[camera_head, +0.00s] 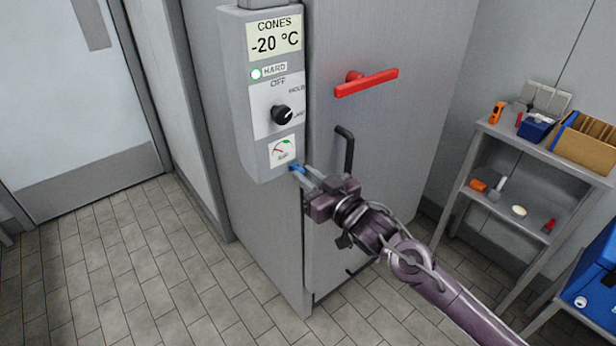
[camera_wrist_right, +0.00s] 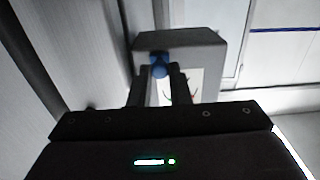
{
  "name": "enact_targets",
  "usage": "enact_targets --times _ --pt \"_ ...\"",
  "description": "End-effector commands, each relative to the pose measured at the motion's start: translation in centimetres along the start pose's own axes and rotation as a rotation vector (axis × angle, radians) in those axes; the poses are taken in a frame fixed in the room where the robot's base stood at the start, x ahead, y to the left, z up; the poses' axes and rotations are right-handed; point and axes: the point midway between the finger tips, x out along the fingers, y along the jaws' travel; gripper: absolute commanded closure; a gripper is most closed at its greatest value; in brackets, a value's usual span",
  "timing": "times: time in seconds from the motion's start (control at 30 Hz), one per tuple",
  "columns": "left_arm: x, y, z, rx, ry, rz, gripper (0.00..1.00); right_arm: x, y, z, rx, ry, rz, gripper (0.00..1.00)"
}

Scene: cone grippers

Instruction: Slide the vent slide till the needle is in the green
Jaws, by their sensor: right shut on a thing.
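The grey control box (camera_head: 244,98) is on the side of the tall grey cabinet. The small gauge (camera_head: 282,150) is low on its front, with a red and green scale; its needle is too small to read for certain. The blue vent slide knob (camera_head: 297,168) is just below the gauge, at the box's lower edge. My right gripper (camera_head: 303,172) is shut on the blue knob. In the right wrist view the knob (camera_wrist_right: 159,68) sits between the two fingertips, with the box behind it. My left gripper is not in view.
The box also has a display (camera_head: 274,36) reading -20 °C and a black dial (camera_head: 282,115). A red handle (camera_head: 366,82) and a black handle (camera_head: 345,148) stick out from the cabinet door near my right arm. A shelf (camera_head: 520,150) with several items stands at right.

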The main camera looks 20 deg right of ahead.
Motion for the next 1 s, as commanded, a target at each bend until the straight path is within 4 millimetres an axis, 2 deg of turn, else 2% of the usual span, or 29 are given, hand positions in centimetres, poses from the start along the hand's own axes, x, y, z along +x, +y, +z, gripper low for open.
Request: enact_targets --times 0.1,0.33,0.63,0.67,0.8,1.0 --pt "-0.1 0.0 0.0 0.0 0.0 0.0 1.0 0.0 -0.4 0.0 0.002 0.0 -0.001 1.0" --pt "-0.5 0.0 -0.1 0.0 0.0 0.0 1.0 0.0 -3.6 0.0 0.004 0.0 -0.003 1.0" --pt "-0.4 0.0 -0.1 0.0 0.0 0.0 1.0 0.0 -3.7 0.0 0.0 -0.001 0.0 1.0" --pt "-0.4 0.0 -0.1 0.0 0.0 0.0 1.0 0.0 -3.7 0.0 0.0 -0.001 0.0 0.81" --pt "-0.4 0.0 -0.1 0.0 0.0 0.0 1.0 0.0 -3.7 0.0 0.0 -0.001 0.0 0.62" --pt "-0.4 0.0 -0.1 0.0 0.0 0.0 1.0 0.0 -3.7 0.0 0.0 0.0 0.0 0.62"
